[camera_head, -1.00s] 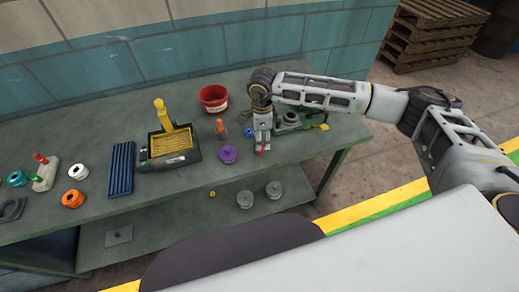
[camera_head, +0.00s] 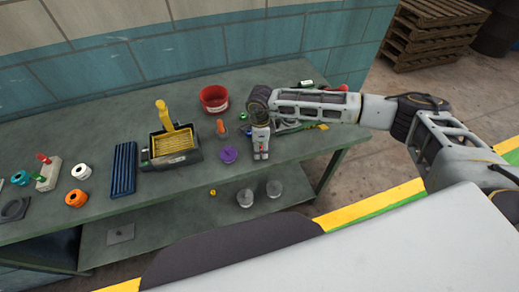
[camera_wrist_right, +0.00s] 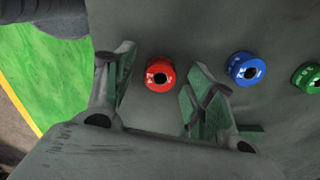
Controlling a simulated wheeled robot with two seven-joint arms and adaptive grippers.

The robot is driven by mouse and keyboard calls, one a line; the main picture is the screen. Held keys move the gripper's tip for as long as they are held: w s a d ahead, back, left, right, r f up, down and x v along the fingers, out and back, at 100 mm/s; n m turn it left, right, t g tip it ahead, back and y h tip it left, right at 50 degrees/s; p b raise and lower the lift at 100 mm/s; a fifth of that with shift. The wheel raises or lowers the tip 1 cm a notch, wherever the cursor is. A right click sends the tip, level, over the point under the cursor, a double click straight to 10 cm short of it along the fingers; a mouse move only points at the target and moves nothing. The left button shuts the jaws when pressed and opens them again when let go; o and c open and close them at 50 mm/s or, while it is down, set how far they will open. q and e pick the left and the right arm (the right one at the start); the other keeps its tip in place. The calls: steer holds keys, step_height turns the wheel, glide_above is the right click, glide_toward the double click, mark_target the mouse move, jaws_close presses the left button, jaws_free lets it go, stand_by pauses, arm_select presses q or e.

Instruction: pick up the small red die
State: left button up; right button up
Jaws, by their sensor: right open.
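The small red die (camera_wrist_right: 160,74) is round with a dark centre hole and white markings. In the right wrist view it lies on the grey-green surface, in the gap between the two fingertips of my right gripper (camera_wrist_right: 161,60). The gripper is open, and no finger is closed on the die. In the head view my right gripper (camera_head: 261,155) points down at the right part of the bench; I cannot make out the die there. My left gripper is not in view.
A similar blue die (camera_wrist_right: 245,68) and green die (camera_wrist_right: 307,78) lie to the right in the wrist view. On the bench (camera_head: 200,190) are a purple spool (camera_head: 229,155), an orange-topped item (camera_head: 221,128), a red bucket (camera_head: 214,98) and a yellow-handled tray (camera_head: 172,150).

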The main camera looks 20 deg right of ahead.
steer(key=shift+c, duration=0.5)
steer(key=c, duration=1.1)
steer(key=shift+r, duration=0.1)
step_height(320, 180, up, 10)
steer(key=b, duration=0.1)
steer(key=shift+b, duration=0.35)
